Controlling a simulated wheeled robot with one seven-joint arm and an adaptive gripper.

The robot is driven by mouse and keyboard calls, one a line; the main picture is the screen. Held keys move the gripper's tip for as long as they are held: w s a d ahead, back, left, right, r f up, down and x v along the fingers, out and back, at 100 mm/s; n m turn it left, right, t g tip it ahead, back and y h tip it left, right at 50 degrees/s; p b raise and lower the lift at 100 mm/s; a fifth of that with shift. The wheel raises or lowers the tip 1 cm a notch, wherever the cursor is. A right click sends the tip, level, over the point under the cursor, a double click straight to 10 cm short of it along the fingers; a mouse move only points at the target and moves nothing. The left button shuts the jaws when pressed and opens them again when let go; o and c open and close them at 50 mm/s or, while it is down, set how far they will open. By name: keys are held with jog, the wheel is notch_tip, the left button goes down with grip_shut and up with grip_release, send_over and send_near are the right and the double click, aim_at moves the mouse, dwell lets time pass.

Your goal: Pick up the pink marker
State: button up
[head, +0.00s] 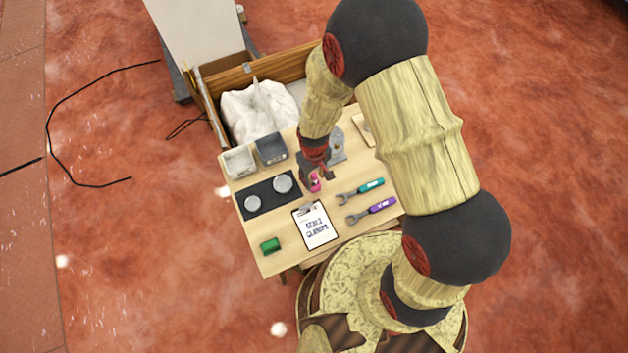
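The pink marker (316,183) is a small pink piece near the middle of the wooden table, partly hidden by my gripper. My gripper (317,178) hangs right over it, pointing down. Its dark fingers look spread, one to each side of the marker, with a gap around it. I cannot tell whether either finger touches the marker, or how high the fingertips are above the table.
On the table (277,258) are a clipboard (315,231), a teal-handled wrench (365,188), a purple-handled wrench (375,208), a green object (270,245) and a dark mat (273,205) with two round grey pieces. Two small bins (239,163) (271,149) stand behind, before an open wooden box (290,66).

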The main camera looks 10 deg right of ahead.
jog(key=c, duration=0.3)
grip_shut()
dwell(0.3)
